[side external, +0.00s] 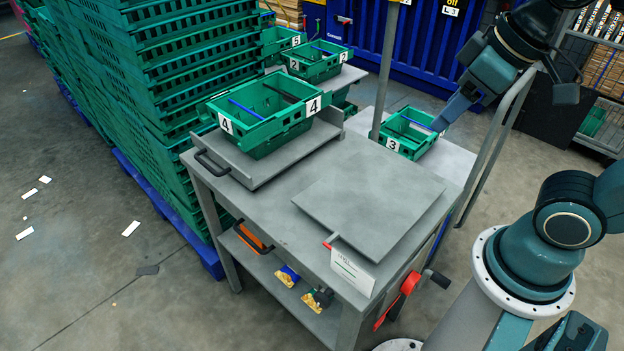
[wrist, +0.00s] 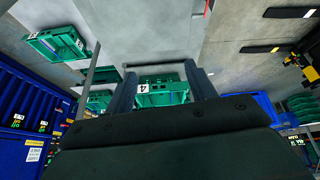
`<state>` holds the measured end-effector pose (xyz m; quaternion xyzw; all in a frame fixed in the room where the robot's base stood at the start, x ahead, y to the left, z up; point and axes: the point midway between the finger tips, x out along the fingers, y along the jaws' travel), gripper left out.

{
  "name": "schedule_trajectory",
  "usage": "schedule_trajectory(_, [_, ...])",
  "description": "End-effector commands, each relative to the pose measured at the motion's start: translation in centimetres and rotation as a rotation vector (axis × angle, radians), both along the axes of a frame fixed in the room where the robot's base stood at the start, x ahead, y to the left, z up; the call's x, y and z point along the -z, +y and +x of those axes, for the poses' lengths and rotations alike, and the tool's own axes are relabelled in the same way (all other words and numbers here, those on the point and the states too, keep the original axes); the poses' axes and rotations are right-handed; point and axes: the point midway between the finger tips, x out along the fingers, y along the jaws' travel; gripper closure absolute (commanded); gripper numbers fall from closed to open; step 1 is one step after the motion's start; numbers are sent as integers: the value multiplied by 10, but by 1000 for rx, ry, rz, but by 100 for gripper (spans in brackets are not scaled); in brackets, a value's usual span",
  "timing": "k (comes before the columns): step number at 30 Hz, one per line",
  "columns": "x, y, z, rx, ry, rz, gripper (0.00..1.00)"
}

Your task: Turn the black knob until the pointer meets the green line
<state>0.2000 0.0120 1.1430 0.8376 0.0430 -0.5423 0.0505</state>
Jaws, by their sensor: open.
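The black knob (side external: 440,279) sits at the end of a crank on the right side of the grey cart, near a red lever (side external: 399,298). A small red pointer (side external: 331,241) sticks out at the front corner of the raised grey plate. A white card (side external: 353,268) with a thin green line hangs on the cart's front edge; the pointer is by its upper left, above the line. My gripper (side external: 438,127) is high at the upper right, well away from the knob, above crate 3. In the wrist view my gripper (wrist: 163,84) is open and empty; no knob shows there.
Green crate 4 (side external: 250,150) stands on the cart's rear left. The flat grey plate (side external: 370,195) is empty. Crate 3 (side external: 407,136) stands behind, near a tall grey post (side external: 386,65). Stacked green crates (side external: 165,80) line the left. A lower shelf holds tools.

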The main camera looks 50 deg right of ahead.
Motion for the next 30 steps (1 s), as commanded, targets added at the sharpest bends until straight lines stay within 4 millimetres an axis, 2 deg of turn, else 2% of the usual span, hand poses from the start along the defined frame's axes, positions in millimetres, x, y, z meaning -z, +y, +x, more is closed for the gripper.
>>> schedule_trajectory(14, [26,59,57,-380,198,-144,45])
schedule_trajectory(22, [55,106,79,-601,299,-240,45])
schedule_trajectory(30, [93,158,89,-825,397,-346,45])
